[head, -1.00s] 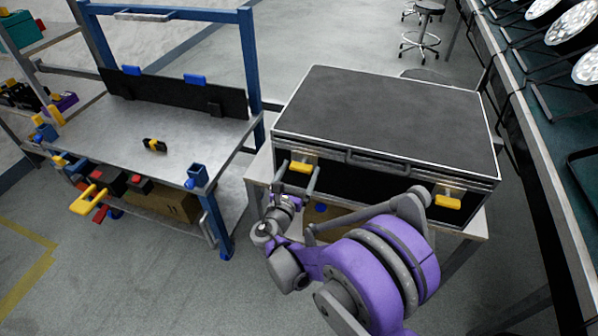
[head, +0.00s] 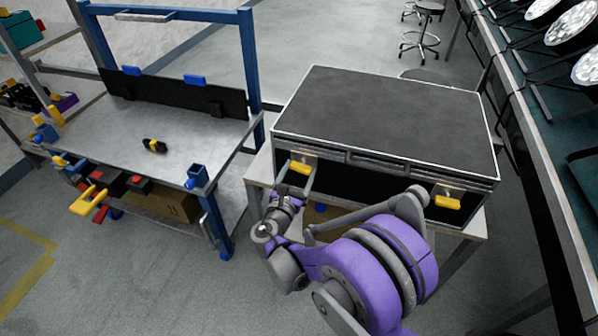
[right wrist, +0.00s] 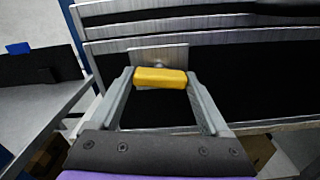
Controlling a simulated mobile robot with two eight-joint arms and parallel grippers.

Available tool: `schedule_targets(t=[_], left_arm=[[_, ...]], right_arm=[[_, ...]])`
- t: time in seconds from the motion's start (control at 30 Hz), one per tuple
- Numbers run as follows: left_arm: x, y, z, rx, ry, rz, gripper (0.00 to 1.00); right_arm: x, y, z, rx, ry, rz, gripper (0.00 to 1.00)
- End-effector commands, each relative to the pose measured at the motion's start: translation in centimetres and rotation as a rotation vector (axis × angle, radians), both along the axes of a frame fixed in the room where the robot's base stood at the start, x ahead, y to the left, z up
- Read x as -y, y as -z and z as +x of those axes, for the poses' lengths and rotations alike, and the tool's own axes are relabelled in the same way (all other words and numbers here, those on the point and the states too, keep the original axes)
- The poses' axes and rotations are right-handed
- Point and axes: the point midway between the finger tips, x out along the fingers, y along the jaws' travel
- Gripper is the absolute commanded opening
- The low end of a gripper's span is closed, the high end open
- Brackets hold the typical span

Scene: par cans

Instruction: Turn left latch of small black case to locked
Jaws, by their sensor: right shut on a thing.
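The small black case (head: 390,115) lies closed on a table, with silver metal edges and a dark top. On its front, the left latch (head: 300,168) has a yellow handle that lies horizontal on a metal plate. The right latch (head: 448,202) is also yellow and horizontal. My right gripper (head: 297,178) is at the left latch. In the right wrist view, its two fingers sit at either end of the yellow handle (right wrist: 160,77) and are shut on it. My left gripper is not in view.
The case stands on a light table (head: 262,168). A grey workbench (head: 120,135) with a blue frame stands at the left, with a small yellow-black item on it. A rack of lamps (head: 575,30) is at the right. Open floor lies in front.

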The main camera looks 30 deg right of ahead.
Motion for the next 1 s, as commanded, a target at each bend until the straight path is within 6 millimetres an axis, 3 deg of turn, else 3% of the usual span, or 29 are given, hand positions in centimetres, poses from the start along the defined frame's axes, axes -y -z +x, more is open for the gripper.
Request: schedule_targets(t=[1.0], left_arm=[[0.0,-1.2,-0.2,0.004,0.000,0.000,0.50]], right_arm=[[-0.1,0.0,0.0,0.725,-0.001,0.621,0.24]])
